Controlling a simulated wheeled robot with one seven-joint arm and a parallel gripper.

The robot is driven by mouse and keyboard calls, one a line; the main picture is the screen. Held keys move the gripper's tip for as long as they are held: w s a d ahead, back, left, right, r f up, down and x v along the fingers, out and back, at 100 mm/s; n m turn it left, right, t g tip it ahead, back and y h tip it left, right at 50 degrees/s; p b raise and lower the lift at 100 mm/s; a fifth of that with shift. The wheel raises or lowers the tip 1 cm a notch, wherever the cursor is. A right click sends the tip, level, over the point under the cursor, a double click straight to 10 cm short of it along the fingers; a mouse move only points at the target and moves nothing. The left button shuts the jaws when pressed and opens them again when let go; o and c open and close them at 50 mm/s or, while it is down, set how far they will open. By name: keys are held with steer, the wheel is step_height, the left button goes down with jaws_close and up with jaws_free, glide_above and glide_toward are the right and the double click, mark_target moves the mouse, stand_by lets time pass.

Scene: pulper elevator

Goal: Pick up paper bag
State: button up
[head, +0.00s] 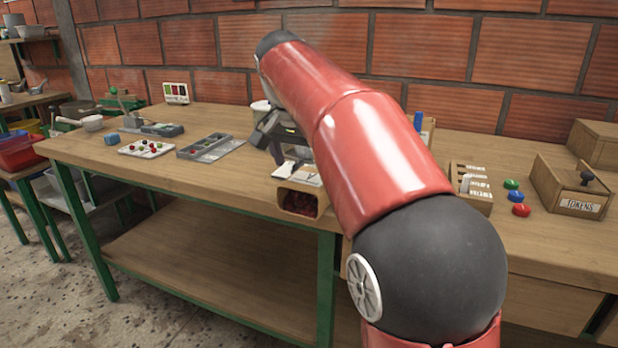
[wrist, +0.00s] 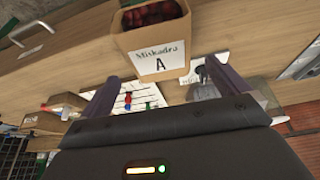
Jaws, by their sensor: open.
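The brown paper bag (head: 322,201) stands at the table's front edge with dark red cherries in it. In the wrist view, the bag (wrist: 128,42) shows a white label reading "Miskadra A" and the cherries at its open top. My gripper (wrist: 161,74) is open, with one finger on each side of the label in that view. The bag lies beyond the fingertips, and I cannot tell whether they touch it. In the head view my gripper (head: 289,160) is just above and behind the bag, partly hidden by my arm.
The wooden table (head: 215,185) holds a white tray with red and green beads (head: 147,148) and a grey compartment tray (head: 205,146) to the left. To the right are a slotted wooden rack (head: 474,192), coloured tokens (head: 521,210) and a tokens box (head: 575,190). A brick wall stands behind.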

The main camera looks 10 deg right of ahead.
mark_target(310, 176)
steer(key=shift+w, duration=0.45)
steer(key=shift+w+f, duration=0.15)
steer(key=shift+f, duration=0.25)
steer(key=x, duration=0.4)
steer(key=b+x, duration=0.1)
steer(key=x, duration=0.1)
steer(key=shift+s+d+f, duration=0.25)
steer(key=shift+d+f, duration=0.05)
steer(key=shift+f, duration=0.1)
steer(key=c, duration=0.9)
steer(key=shift+r, duration=0.1)
steer(key=shift+c, duration=0.2)
steer(key=shift+r, duration=0.1)
